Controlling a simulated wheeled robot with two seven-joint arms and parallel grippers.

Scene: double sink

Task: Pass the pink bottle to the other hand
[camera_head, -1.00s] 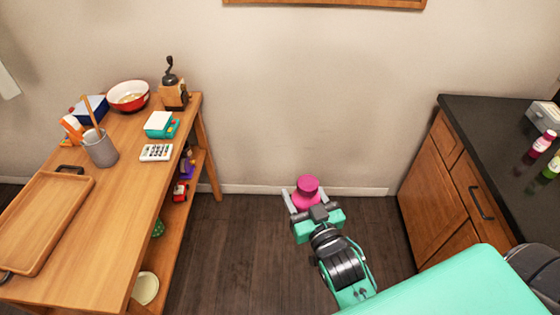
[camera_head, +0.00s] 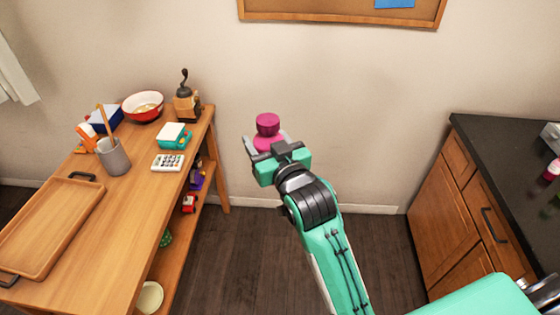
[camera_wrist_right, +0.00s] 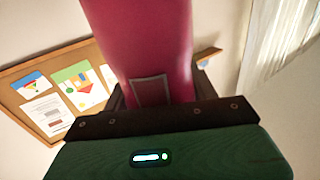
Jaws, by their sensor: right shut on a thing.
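The pink bottle (camera_head: 267,125) is held upright in the air by my right gripper (camera_head: 266,142), in the middle of the head view, in front of the wall. The gripper's fingers are on both sides of the bottle, and the gripper hides part of its lower body. In the right wrist view the bottle (camera_wrist_right: 145,45) fills the space between the fingers, and its upper end is out of frame. My left gripper is not in view.
A wooden table (camera_head: 140,205) on the left bears a wooden tray (camera_head: 50,222), a grey cup (camera_head: 114,158), a red bowl (camera_head: 143,106) and a grinder (camera_head: 186,100). A dark-topped cabinet (camera_head: 505,170) stands on the right. The floor between is clear.

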